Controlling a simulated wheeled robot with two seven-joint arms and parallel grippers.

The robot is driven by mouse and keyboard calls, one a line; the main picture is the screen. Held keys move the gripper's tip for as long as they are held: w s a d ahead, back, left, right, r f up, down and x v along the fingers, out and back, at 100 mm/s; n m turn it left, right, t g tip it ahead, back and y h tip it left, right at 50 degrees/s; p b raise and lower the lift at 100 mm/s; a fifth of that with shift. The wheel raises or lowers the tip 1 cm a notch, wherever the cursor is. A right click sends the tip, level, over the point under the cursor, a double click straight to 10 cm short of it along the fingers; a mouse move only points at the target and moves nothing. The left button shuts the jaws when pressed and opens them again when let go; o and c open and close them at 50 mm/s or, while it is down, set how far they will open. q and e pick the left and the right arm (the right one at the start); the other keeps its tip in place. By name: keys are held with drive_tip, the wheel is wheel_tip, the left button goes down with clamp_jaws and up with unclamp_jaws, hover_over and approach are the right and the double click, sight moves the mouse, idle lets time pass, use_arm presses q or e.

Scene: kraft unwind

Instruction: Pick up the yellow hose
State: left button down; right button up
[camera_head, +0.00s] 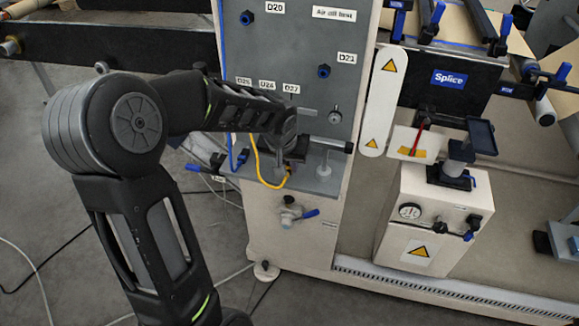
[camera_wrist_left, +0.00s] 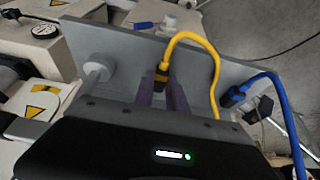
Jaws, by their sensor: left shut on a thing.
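The yellow hose (camera_head: 256,165) hangs in a loop in front of the machine's grey shelf in the head view. In the left wrist view the yellow hose (camera_wrist_left: 215,65) arches up from a dark end fitting (camera_wrist_left: 162,72) and drops to the right. My left gripper (camera_head: 289,168) reaches in over the shelf and is partly hidden by its own wrist. In the wrist view my left gripper (camera_wrist_left: 168,92) is shut on the hose's end fitting. I cannot tell whether the fitting is clear of the shelf. My right gripper is not in view.
A white knob (camera_wrist_left: 97,70) stands on the grey shelf (camera_wrist_left: 125,50). The labelled grey panel (camera_head: 300,60) rises behind my gripper. A valve with a blue handle (camera_head: 310,214) sits below the shelf.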

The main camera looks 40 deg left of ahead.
sight(289, 167)
use_arm(q)
drive_tip(key=shift+r, duration=0.1)
idle(0.3)
wheel_tip(289, 167, up, 18)
drive_tip(key=p, duration=0.1)
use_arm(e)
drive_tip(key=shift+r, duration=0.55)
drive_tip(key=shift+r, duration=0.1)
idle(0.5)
